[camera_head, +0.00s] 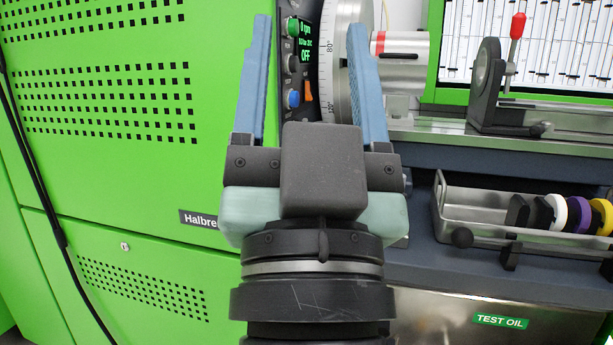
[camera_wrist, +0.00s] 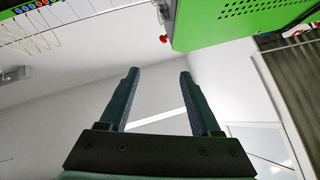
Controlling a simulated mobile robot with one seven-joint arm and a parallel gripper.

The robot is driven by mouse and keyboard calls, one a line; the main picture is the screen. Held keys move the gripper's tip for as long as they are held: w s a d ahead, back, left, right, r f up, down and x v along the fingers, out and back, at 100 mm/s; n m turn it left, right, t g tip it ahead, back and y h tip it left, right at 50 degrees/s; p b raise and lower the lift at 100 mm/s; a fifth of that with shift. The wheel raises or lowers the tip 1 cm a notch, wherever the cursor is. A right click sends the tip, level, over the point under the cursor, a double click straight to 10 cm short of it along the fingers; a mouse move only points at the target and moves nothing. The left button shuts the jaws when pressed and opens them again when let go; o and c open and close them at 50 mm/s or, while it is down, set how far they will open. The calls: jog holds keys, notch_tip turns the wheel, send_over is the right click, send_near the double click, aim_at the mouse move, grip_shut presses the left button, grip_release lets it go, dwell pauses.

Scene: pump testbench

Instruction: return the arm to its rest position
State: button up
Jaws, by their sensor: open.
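My gripper (camera_head: 311,45) stands upright in the middle of the head view, in front of the green test bench. Its two blue fingers are spread wide apart with nothing between them. Behind the gap, a control panel (camera_head: 296,65) and a graduated dial (camera_head: 328,60) show, partly covered by the fingers. In the wrist view my gripper (camera_wrist: 158,75) is also open and empty. It faces a plain pale wall and ceiling.
The green bench cabinet (camera_head: 110,130) fills the left. A metal tray (camera_head: 480,205) with coloured rings stands at the right. Above it is a clamp with a red-knobbed lever (camera_head: 516,28). A black cable (camera_head: 45,200) hangs at the far left. The wrist view shows a green cabinet (camera_wrist: 220,22) at upper right.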

notch_tip(320, 180, up, 41)
jog(key=s+n+p, duration=0.1)
jog(key=s+p, duration=0.1)
jog(key=p, duration=3.6)
jog(key=shift+s+a+f+t, duration=0.2)
jog(key=shift+s+t, duration=0.1)
jog(key=shift+s, duration=0.1)
jog(key=shift+o, duration=0.2)
